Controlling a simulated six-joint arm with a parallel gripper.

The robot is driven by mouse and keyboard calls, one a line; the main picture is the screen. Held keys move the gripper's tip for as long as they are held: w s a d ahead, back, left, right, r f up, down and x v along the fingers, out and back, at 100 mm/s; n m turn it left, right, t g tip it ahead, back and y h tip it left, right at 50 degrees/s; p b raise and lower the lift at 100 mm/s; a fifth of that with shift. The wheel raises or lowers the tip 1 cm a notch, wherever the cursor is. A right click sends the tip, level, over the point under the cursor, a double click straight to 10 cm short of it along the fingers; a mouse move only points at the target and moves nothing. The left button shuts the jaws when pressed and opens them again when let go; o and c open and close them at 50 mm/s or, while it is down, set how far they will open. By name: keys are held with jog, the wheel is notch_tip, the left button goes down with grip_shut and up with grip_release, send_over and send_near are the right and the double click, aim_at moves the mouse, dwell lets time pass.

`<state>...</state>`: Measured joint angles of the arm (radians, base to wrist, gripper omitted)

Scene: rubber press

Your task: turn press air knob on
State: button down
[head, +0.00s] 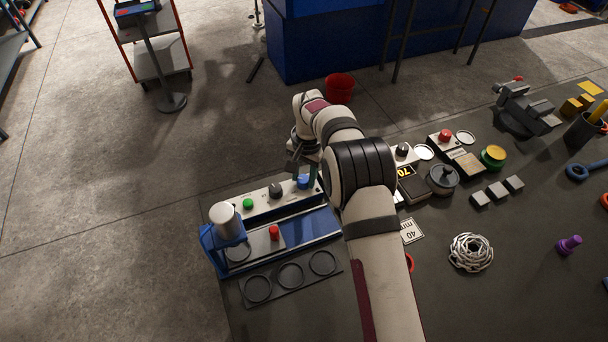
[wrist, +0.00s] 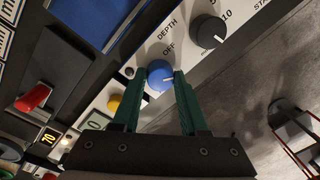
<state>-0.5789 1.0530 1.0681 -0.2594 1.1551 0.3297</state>
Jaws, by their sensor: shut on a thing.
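The press panel (head: 262,201) is a white strip on the blue press. It carries a green button, a dark knob (head: 275,190) and, at its right end, a blue knob (head: 304,182). In the wrist view the blue knob (wrist: 160,75) has a white pointer mark and sits near the word OFF. My gripper (wrist: 160,80) has a green finger on each side of the blue knob and is shut on it. In the head view my gripper (head: 303,175) comes down over the panel's right end. The dark knob (wrist: 208,32) lies beyond it, near the word DEPTH.
A black plate with rings (head: 290,276) lies nearer. A yellow button (wrist: 114,103) is close to my left finger. Other devices crowd the bench at right.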

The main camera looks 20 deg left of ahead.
aim_at(306, 182)
jog(key=shift+m, duration=2.2)
jog(key=shift+c, duration=2.2)
grip_release()
notch_tip(306, 182, up, 16)
jog(key=shift+s+d, duration=0.25)
jog(key=shift+d, duration=0.15)
jog(key=shift+f, duration=0.1)
